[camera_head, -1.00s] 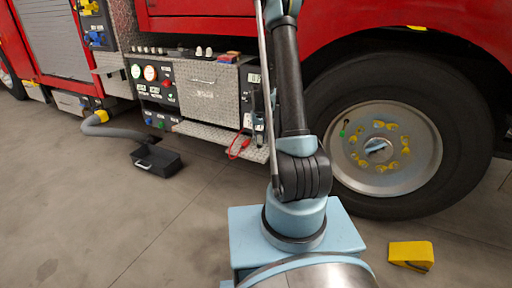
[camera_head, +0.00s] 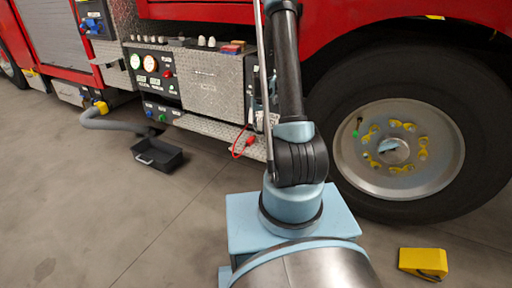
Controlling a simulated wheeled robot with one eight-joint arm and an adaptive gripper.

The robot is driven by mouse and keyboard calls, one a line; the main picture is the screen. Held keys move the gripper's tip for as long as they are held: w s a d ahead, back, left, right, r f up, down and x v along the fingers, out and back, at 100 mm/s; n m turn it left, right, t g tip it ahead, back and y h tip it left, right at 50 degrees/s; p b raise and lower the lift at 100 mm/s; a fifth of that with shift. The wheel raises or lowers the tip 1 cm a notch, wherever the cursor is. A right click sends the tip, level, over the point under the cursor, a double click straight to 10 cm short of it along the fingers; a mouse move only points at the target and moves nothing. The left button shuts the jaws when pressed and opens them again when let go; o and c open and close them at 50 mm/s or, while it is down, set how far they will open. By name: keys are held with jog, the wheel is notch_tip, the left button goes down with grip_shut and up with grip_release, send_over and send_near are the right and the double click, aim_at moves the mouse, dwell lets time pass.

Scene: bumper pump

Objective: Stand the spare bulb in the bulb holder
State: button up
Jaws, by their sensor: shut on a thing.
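I cannot tell whether one is the spare bulb. Several small dark pieces (camera_head: 152,40) stand in a row to their left, and I cannot make out which thing is the bulb holder. My arm rises through the middle of the picture and leaves it at the top. My gripper is not clearly seen, so what it holds is hidden. The arm covers part of the bumper's right end.
The red truck's pump panel (camera_head: 152,72) has gauges, with a treadplate step (camera_head: 215,128) below. A red cable (camera_head: 240,146) hangs there. A black tray (camera_head: 150,163) and grey hose (camera_head: 112,124) are at left. A big wheel (camera_head: 440,150) and yellow chock (camera_head: 424,262) are at right.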

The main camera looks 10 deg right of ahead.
jog(key=shift+w+a+f, duration=0.1)
jog(key=shift+w+f, duration=0.6)
jog(key=shift+f, duration=0.95)
jog(key=shift+w+a+f, duration=0.15)
jog(key=shift+w+f, duration=0.5)
jog(key=shift+f, duration=0.95)
jog(key=shift+w+a+f, duration=0.1)
jog(key=shift+w+f, duration=0.6)
jog(key=shift+f, duration=0.95)
jog(key=shift+f, duration=0.1)
jog(key=o, duration=1)
jog(key=shift+c, duration=0.2)
